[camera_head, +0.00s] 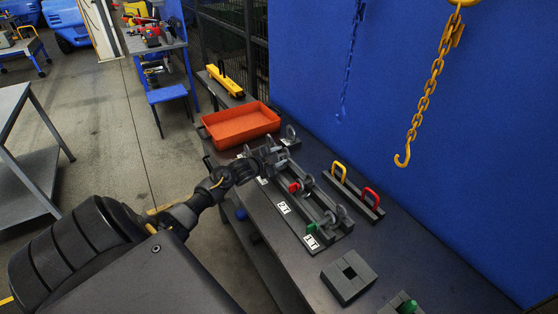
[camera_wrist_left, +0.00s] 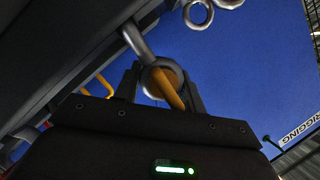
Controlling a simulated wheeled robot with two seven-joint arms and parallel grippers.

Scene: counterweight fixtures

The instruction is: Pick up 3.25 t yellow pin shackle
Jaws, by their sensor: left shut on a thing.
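My left gripper (camera_head: 272,155) reaches over the far end of the shackle rack (camera_head: 320,243) on the dark bench. In the left wrist view the gripper (camera_wrist_left: 162,92) is shut on a grey metal shackle with a yellow pin (camera_wrist_left: 169,88), which sits between the two fingers. In the head view the held shackle is too small and too hidden by the gripper to make out clearly. I cannot tell whether it still touches the rack. My right gripper is not in view.
Shackles with red (camera_head: 295,187) and green (camera_head: 311,228) pins stand nearer on the rack. An orange tray (camera_head: 240,125) is behind. A holder with yellow and red loops (camera_head: 355,190) lies right. A yellow chain with hook (camera_head: 422,100) hangs by the blue panel (camera_head: 385,120).

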